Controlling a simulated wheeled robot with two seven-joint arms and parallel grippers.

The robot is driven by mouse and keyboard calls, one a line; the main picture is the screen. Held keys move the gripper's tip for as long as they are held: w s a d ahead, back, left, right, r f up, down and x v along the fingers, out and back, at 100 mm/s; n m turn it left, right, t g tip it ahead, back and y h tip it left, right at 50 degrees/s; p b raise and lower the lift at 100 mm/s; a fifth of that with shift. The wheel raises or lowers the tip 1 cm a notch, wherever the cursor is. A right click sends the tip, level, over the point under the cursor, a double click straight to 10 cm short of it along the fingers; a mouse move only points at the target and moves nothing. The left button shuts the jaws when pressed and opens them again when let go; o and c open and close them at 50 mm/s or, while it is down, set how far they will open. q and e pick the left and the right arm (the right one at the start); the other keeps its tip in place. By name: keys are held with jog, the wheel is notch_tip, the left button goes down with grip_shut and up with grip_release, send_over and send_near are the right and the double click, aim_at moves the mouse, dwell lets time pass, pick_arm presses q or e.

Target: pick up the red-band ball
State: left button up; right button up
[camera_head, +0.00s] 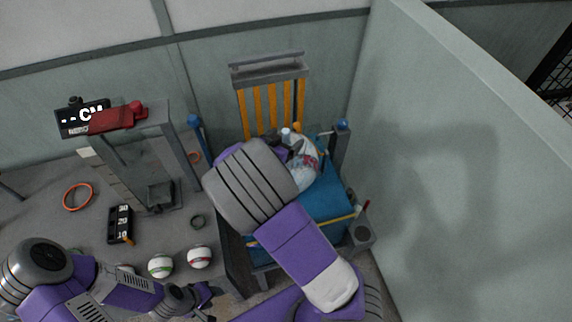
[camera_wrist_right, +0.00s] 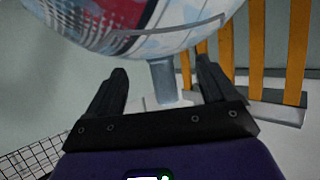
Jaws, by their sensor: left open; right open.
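A blue-topped stand (camera_head: 325,204) with an orange-slatted back (camera_head: 271,108) is on the right, near a pale wall (camera_head: 440,150).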

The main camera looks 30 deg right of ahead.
jog(key=x, duration=0.3)
jog(key=shift+w+d+b, duration=0.1)
jog(key=shift+b, duration=0.2)
jog(key=shift+c, duration=0.3)
jog(key=shift+f, duration=0.1)
grip_shut()
dwell(0.8)
